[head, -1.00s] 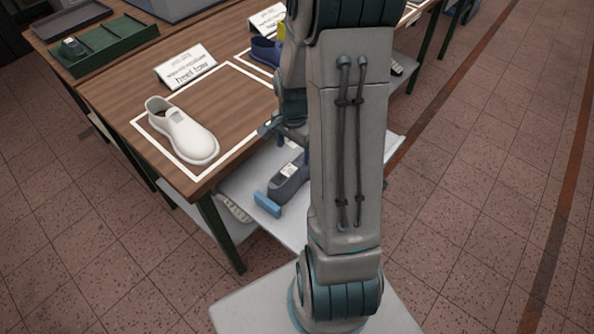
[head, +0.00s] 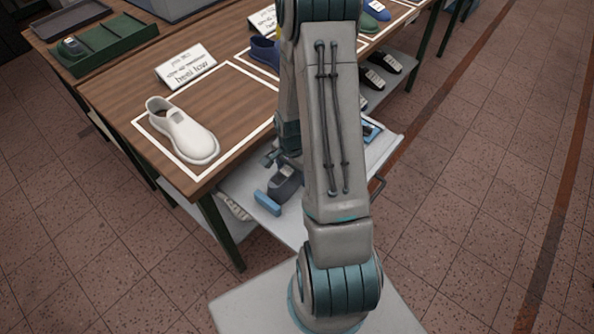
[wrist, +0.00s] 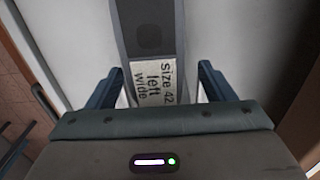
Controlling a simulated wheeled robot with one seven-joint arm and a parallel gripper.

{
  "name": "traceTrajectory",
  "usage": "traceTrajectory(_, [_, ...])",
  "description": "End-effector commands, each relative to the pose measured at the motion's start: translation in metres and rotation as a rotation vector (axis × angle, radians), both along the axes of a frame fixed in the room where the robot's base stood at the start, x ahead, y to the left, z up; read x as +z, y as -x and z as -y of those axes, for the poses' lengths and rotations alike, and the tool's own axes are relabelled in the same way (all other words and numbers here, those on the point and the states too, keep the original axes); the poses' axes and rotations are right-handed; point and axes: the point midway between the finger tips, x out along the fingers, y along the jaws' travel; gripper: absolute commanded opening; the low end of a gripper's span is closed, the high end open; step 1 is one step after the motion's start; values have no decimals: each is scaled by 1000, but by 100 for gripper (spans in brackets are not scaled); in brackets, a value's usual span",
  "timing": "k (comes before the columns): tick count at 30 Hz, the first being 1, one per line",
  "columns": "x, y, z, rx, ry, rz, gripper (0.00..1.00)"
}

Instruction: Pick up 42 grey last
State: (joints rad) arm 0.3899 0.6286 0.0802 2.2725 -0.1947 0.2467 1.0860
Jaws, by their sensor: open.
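The grey last (wrist: 152,35) lies in the wrist view between the two fingers of my gripper (wrist: 160,90), with a clear gap on each side. Its white label reads "Size 42 left wide". My gripper is open around it and the fingers do not touch it. In the head view the grey last (head: 284,184) lies on a pale pulled-out shelf (head: 238,186) under the table edge. My gripper (head: 277,158) is just above it there, partly hidden behind my arm.
The wooden table (head: 120,92) overhangs the shelf and bears a white shoe (head: 182,132) and a sign (head: 186,66).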

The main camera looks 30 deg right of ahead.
Motion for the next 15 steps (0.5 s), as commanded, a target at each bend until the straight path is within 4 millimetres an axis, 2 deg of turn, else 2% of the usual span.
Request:
traceTrajectory(8, [-3,0,0,0,0,0,76])
traceTrajectory(11, [-3,0,0,0,0,0,53])
traceTrajectory(15, [-2,0,0,0,0,0,14])
